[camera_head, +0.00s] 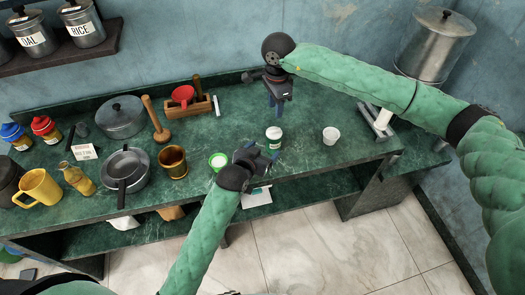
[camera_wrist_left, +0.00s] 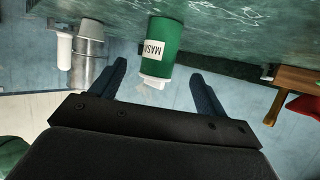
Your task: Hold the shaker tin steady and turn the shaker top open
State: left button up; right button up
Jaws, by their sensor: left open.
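The shaker tin (camera_head: 275,142) stands on the green counter with a pale top. In the left wrist view, which looks upside down, the tin (camera_wrist_left: 166,42) shows a green body, a white label reading "MASA" and a whitish cap. My left gripper (camera_head: 264,154) is open just in front of the tin. In the wrist view its two dark blue fingers (camera_wrist_left: 158,75) point at the tin from either side; contact cannot be told. My right gripper (camera_head: 276,104) hangs above and behind the tin, fingers down, apart from it; its opening is unclear.
A white cup (camera_head: 331,135) stands right of the tin. A green-rimmed container (camera_head: 218,161) is close left of my left gripper, beside a brass pot (camera_head: 173,160). A wooden box (camera_head: 190,108) with a red scoop sits behind. The counter between tin and cup is clear.

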aim_at(270, 144)
pick_arm(q)
jog(key=shift+x, duration=3.75)
jog(key=shift+c, duration=0.4)
